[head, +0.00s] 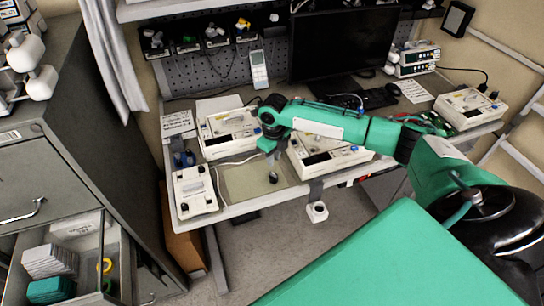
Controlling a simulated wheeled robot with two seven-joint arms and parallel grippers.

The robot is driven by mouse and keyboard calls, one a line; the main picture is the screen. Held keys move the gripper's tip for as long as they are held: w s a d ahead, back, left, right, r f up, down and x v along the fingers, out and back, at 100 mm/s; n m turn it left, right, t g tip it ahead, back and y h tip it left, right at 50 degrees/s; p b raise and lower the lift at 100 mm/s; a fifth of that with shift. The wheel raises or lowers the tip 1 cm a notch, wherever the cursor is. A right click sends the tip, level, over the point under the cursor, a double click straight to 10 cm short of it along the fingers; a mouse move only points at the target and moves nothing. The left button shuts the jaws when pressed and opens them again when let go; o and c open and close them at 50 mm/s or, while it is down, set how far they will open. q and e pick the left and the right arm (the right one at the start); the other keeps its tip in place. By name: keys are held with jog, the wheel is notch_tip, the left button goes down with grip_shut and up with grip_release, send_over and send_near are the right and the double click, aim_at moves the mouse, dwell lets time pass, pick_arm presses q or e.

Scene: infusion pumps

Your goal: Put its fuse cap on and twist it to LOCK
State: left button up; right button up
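A small dark piece (272,177), perhaps the fuse cap, stands on the flat greenish mat (240,186) near the bench's front edge. White pump units stand around it: one behind to the left (222,145), one to the right (345,158), and a smaller white unit (194,200) at the front left corner. My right arm reaches in from the right across the bench. Its gripper (268,146) is above the mat, behind and above the dark piece and apart from it. The fingers are too small and dark to tell whether they are open or shut. My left gripper is out of view.
A monitor (343,45) stands at the back and another pump (468,105) at the right end. A small white item (317,211) hangs at the front edge. A grey cabinet with an open drawer (65,262) is at left. The mat is mostly clear.

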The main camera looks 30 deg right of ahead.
aim_at(274, 174)
notch_tip(274, 174, down, 4)
jog(key=b, duration=0.3)
jog(key=shift+f+b, duration=0.1)
jog(key=shift+b, duration=0.2)
jog(key=shift+f+b, duration=0.5)
jog(key=shift+f, duration=1.1)
grip_shut()
jog(key=shift+s, duration=0.15)
